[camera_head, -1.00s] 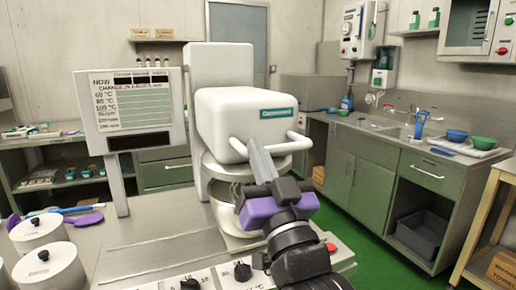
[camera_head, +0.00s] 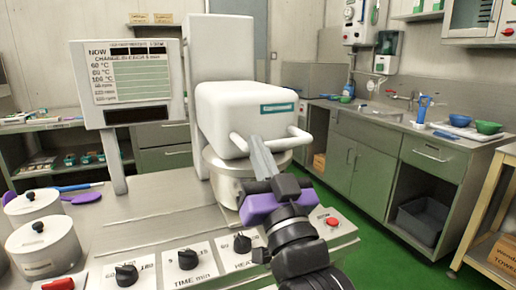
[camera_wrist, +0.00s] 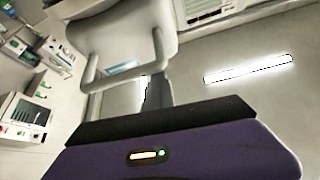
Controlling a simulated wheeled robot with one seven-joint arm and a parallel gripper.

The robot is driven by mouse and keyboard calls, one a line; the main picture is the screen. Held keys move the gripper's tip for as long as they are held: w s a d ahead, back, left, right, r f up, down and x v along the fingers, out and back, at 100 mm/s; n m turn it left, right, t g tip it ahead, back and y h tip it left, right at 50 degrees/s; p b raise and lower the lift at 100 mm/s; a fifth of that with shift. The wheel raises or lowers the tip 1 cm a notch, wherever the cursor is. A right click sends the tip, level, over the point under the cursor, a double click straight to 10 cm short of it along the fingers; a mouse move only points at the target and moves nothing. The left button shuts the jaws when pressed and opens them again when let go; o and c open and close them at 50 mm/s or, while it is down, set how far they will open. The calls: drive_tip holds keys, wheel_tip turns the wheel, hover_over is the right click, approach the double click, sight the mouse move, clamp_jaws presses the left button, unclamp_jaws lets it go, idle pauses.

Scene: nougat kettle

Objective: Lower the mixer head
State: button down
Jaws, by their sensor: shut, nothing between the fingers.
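The white mixer head (camera_head: 225,110), with a teal label, sits low over the steel kettle (camera_head: 222,183), and no gap shows between them. A white bar handle (camera_head: 286,143) projects from its front. My gripper (camera_head: 258,145) is shut and empty, its fingers pointing up at the handle and covering its middle. In the wrist view the head (camera_wrist: 120,38) and handle (camera_wrist: 122,76) lie just beyond my fingers (camera_wrist: 156,92). I cannot tell whether the fingers touch the handle. The kettle's inside is hidden.
A control panel with knobs (camera_head: 187,259) and a red button (camera_head: 333,222) lies below my gripper. A display (camera_head: 127,85) stands left of the mixer. Lidded pots (camera_head: 45,250) stand at the left. Green floor (camera_head: 385,220) is open at the right.

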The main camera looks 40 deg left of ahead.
wheel_tip(320, 180, up, 5)
drive_tip(key=p, duration=0.3)
drive_tip(key=b+v, duration=0.3)
drive_tip(key=v, duration=0.8)
drive_tip(key=shift+w+f, duration=0.25)
drive_tip(key=shift+f, duration=0.1)
